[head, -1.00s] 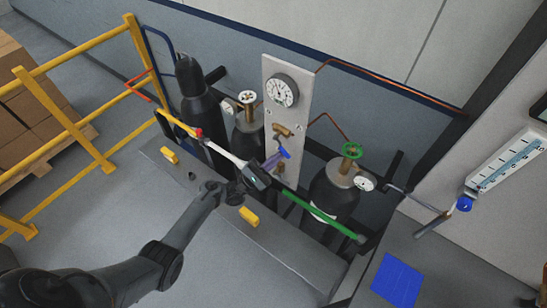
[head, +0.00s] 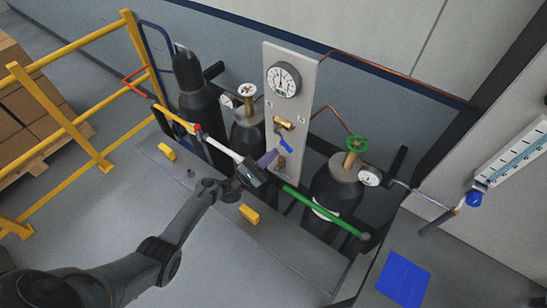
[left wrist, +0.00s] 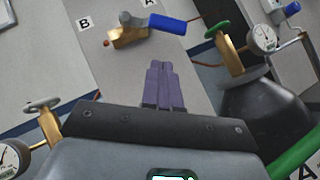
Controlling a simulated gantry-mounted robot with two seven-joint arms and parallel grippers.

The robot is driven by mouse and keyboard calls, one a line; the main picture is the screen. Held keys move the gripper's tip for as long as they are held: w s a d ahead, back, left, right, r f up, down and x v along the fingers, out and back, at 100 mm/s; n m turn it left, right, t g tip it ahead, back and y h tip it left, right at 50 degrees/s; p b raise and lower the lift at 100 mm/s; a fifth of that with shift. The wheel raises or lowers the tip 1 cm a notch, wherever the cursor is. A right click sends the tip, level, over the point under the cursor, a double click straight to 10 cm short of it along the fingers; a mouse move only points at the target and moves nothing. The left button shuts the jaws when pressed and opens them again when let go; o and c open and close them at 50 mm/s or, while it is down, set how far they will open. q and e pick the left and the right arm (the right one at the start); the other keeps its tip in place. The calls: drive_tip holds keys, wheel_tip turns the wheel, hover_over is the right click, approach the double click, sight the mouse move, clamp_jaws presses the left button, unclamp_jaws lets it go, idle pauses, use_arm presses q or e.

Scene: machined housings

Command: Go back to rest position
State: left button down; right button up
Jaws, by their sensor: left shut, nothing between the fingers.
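My left gripper (head: 268,159) has purple fingers and is in front of the lower part of the grey panel (head: 298,103). The fingers are together and empty; they also show in the left wrist view (left wrist: 164,82). A brass valve (head: 284,124) with a blue lever (head: 286,146) is on the panel just beyond the fingertips. In the left wrist view the brass valve (left wrist: 128,37) and its blue lever (left wrist: 166,26) lie above the fingertips, with a visible gap. The lever points right there, near a label A; a label B is at left. My right gripper is not in view.
Dark gas cylinders (head: 333,197) stand along the wall, with gauges and handwheels. A green and white rail (head: 315,206) passes near my gripper. A yellow guardrail (head: 60,135) is at left. The floor at front left is clear apart from my arm.

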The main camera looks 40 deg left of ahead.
use_arm(q)
drive_tip(key=s+a+f+n+b, duration=0.1)
drive_tip(key=s+a+f+b, duration=0.1)
drive_tip(key=s+f, duration=0.95)
drive_tip(key=s+d+f+m+g+y, duration=0.1)
drive_tip(key=s+d+f+m+g, duration=0.1)
drive_tip(key=s+d+m+g, duration=0.45)
drive_tip(key=s+d+f+m+g+y, duration=0.1)
drive_tip(key=d+m+g, duration=0.2)
drive_tip(key=d+m, duration=0.7)
wheel_tip(320, 180, up, 7)
drive_tip(key=s+a+m+g+y, duration=0.1)
drive_tip(key=s+m+g+y, duration=0.25)
drive_tip(key=y, duration=0.45)
drive_tip(key=s+a+m+g+y, duration=0.2)
drive_tip(key=s+a+m+g, duration=0.2)
drive_tip(key=s+g, duration=0.25)
wheel_tip(320, 180, up, 18)
drive_tip(key=t+p, duration=0.1)
drive_tip(key=p, duration=1.7)
drive_tip(key=shift+m, duration=0.3)
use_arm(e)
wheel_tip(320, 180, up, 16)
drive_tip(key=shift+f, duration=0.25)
use_arm(q)
drive_tip(key=shift+d+f, duration=0.1)
drive_tip(key=shift+f, duration=0.05)
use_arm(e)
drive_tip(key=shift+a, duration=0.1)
